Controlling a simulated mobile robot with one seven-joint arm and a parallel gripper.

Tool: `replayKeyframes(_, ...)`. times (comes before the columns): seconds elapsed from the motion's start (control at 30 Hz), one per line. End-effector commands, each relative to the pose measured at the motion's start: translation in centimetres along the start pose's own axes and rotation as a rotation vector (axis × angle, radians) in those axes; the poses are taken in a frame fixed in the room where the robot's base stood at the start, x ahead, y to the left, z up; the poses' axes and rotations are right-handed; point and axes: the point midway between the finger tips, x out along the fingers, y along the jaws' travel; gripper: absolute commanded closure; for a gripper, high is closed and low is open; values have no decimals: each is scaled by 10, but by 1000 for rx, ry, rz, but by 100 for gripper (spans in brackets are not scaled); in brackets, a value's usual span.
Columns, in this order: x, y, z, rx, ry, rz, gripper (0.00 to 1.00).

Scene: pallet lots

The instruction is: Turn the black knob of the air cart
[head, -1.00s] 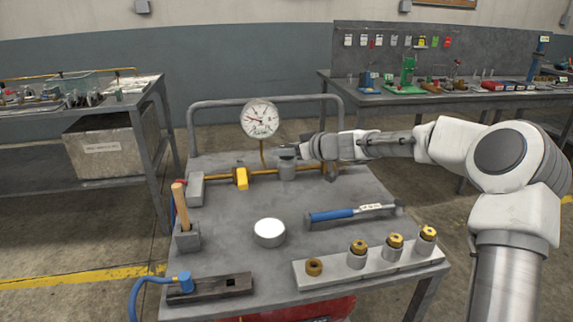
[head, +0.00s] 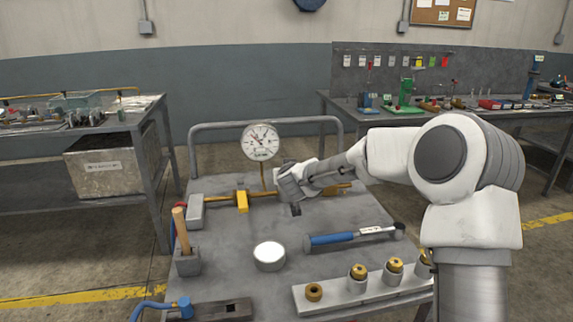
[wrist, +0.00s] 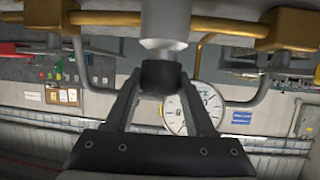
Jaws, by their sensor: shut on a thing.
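The black knob (wrist: 160,78) sits on the end of a light grey cylindrical stem (wrist: 165,25) in the wrist view. My gripper (wrist: 160,84) is shut on the knob, one finger on each side. In the head view, my gripper (head: 291,186) is over the back middle of the air cart (head: 340,215), at the brass pipe (head: 218,197) and just below the round gauge (head: 260,141). My gripper hides most of the knob there. The gauge also shows in the wrist view (wrist: 200,105), behind the right finger.
The cart's grey rail (head: 192,150) rises behind.

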Motion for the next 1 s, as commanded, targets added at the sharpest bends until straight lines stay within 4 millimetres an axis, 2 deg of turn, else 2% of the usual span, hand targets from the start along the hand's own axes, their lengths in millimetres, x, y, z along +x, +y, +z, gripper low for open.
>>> replayKeyframes(0.3,0,-1,-2,36,-1,87,100)
replayKeyframes(0.87,1,0,1,46,-2,107,100)
replayKeyframes(0.9,1,0,1,46,-2,107,40)
replayKeyframes(1.0,1,0,1,46,-2,107,22)
